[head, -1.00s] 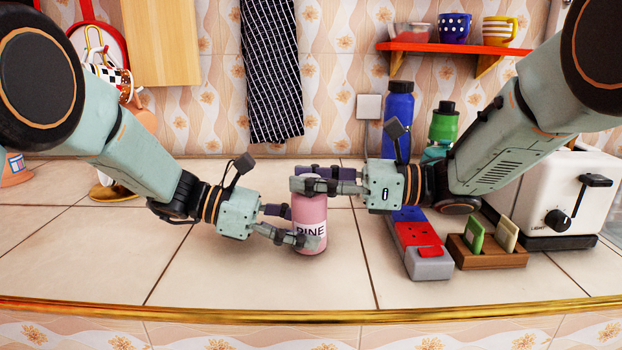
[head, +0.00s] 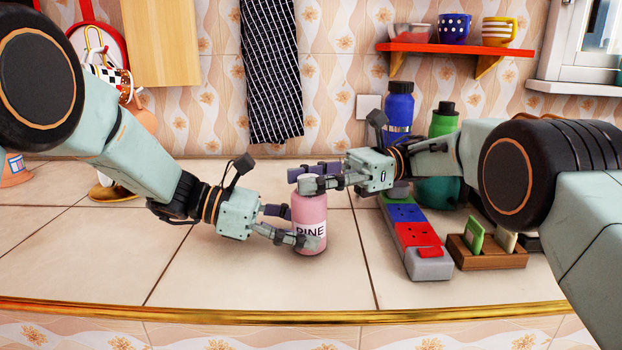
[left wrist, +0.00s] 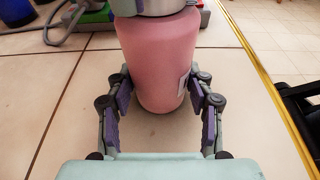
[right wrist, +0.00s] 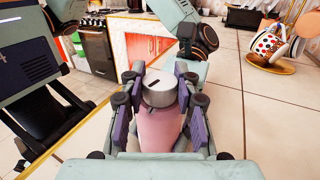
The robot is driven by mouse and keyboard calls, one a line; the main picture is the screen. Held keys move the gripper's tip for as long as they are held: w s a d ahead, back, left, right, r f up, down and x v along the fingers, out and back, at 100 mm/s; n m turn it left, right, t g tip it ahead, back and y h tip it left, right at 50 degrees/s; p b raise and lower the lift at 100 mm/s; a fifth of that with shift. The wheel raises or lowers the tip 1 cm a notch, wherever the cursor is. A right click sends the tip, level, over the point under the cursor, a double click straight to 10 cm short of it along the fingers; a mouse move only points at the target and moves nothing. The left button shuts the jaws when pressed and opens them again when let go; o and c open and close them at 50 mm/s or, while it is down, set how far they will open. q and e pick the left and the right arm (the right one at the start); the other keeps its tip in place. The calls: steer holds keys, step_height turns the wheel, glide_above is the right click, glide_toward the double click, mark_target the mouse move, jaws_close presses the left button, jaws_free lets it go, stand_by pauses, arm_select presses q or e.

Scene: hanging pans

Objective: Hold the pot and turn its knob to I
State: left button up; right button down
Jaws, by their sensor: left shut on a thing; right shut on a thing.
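The pot is a pink container (head: 309,210) with dark lettering ending in "INE", upright on the tiled counter. My left gripper (head: 291,224) is shut around its body from the left, and the left wrist view shows the pink body (left wrist: 160,60) between the fingers. The knob is a grey round cap (right wrist: 160,88) on top with a dark slot mark, seen in the right wrist view. My right gripper (head: 308,178) is shut on this knob from the right. In the head view the fingers mostly hide the knob. I cannot read any marks around it.
A power strip (head: 412,236) and a wooden holder with cards (head: 487,254) stand right of the pot. Blue (head: 398,108) and green (head: 443,120) bottles stand behind. The counter in front and left is clear.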

steer(key=shift+n+g+h, duration=0.3)
steer(key=shift+n+g, duration=0.1)
steer(key=shift+g, duration=0.2)
steer(key=c, duration=0.9)
jaws_free()
steer(key=shift+c, duration=0.2)
steer(key=shift+r+m+t, duration=0.1)
steer(key=shift+m+t, duration=0.3)
steer(key=shift+m+t+y, duration=0.7)
steer(key=shift+m+t, duration=0.2)
steer(key=shift+t, duration=0.5)
steer(key=shift+s+m+t+y, duration=0.15)
steer(key=shift+m+t+y, duration=0.25)
steer(key=shift+m+t, duration=1.35)
steer(key=shift+s+m+t+h, duration=0.1)
steer(key=shift+m+t+h, duration=0.15)
steer(key=shift+m+t, duration=0.85)
steer(key=shift+w+m+t+h, duration=0.15)
steer(key=shift+m+t, duration=0.25)
steer(key=shift+t, duration=1.4)
steer(key=shift+s+m+t+h, duration=0.15)
steer(key=shift+m+t+h, duration=0.15)
steer(key=shift+m+t, duration=0.8)
steer(key=v, duration=1.2)
steer(key=shift+s+f+n+t, duration=0.15)
steer(key=shift+f+n+t, duration=0.1)
steer(key=shift+n+t, duration=0.1)
